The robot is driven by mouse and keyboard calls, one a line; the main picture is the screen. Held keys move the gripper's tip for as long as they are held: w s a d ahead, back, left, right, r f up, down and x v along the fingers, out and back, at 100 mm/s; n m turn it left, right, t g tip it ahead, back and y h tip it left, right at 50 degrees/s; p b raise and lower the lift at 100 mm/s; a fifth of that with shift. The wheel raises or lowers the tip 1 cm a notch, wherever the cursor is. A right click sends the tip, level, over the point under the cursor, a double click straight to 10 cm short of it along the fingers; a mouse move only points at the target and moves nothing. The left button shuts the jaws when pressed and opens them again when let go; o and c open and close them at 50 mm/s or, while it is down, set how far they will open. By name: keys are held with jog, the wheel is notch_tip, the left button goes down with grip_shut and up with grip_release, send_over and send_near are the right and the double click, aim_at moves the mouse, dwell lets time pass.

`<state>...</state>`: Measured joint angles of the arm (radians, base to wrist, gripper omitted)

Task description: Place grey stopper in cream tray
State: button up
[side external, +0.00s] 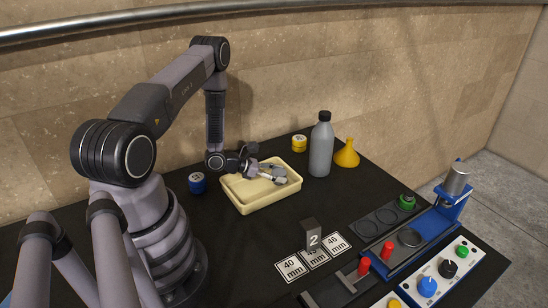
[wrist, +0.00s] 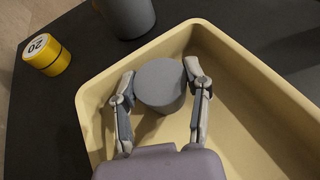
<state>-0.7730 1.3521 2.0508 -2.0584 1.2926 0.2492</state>
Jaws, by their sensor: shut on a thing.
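The grey stopper (wrist: 161,84) is a round grey piece between the two fingers of my gripper (wrist: 160,85) in the wrist view. The fingers are shut on its sides. The cream tray (wrist: 262,112) lies below and around the gripper, and its floor shows around the stopper. In the side view my gripper (side external: 272,175) is over the right part of the cream tray (side external: 256,204), with the stopper (side external: 281,175) at its tip. I cannot tell whether the stopper touches the tray floor.
A grey bottle (side external: 321,148) and a yellow funnel (side external: 347,154) stand behind the tray at right. A yellow weight (side external: 299,143) is behind it, a blue one (side external: 197,183) at left. Number cards (side external: 315,257) and a blue press (side external: 452,205) are in front and right.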

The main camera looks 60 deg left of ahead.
jog(key=o, duration=1.1)
jog(key=shift+o, duration=0.2)
